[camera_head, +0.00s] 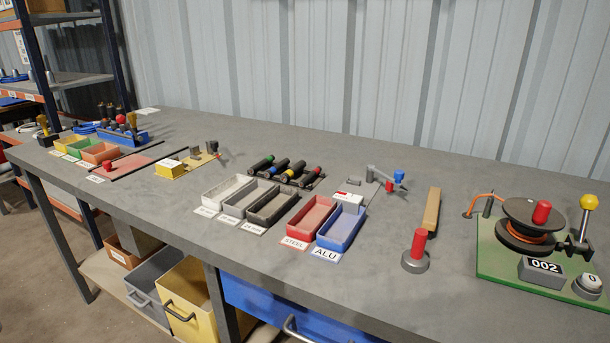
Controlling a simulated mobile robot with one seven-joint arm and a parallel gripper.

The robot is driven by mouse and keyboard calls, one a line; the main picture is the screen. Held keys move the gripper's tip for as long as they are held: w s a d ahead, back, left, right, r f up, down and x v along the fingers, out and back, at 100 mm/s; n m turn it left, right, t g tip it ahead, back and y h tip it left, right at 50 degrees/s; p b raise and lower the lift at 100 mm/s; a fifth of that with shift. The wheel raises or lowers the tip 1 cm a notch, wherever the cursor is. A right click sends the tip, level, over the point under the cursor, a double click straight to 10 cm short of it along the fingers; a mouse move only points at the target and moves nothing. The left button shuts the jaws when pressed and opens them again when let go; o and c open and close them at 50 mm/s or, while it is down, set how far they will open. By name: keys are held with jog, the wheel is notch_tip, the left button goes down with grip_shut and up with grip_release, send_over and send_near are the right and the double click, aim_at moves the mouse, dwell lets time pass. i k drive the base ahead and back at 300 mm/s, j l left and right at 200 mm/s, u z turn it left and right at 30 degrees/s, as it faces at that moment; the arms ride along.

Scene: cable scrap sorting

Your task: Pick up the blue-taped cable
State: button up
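The blue-taped cable (276,168) is a short, thick black piece with a band of blue tape. It lies in a row of similar black pieces near the middle of the workbench, behind the small bins. A green-taped piece (260,164) lies to its left, and a yellow-taped piece (292,172) and a red-taped piece (310,177) lie to its right. The pieces lie roughly parallel with small gaps. My gripper is not in view.
Several open bins stand in front of the row, including a grey bin (227,191), a red bin (300,229) and a blue bin (331,241). A small fixture (371,181) stands right of it. A green-based reel station (491,262) is far right. Bench behind the row is clear.

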aim_at(284, 163)
jog(key=i+j, duration=0.2)
jog(key=j, duration=0.15)
jog(key=i+j+z, duration=0.1)
jog(key=j, duration=0.2)
jog(key=i+j, duration=0.2)
jog(key=j, duration=0.2)
jog(key=i+l+z, duration=0.05)
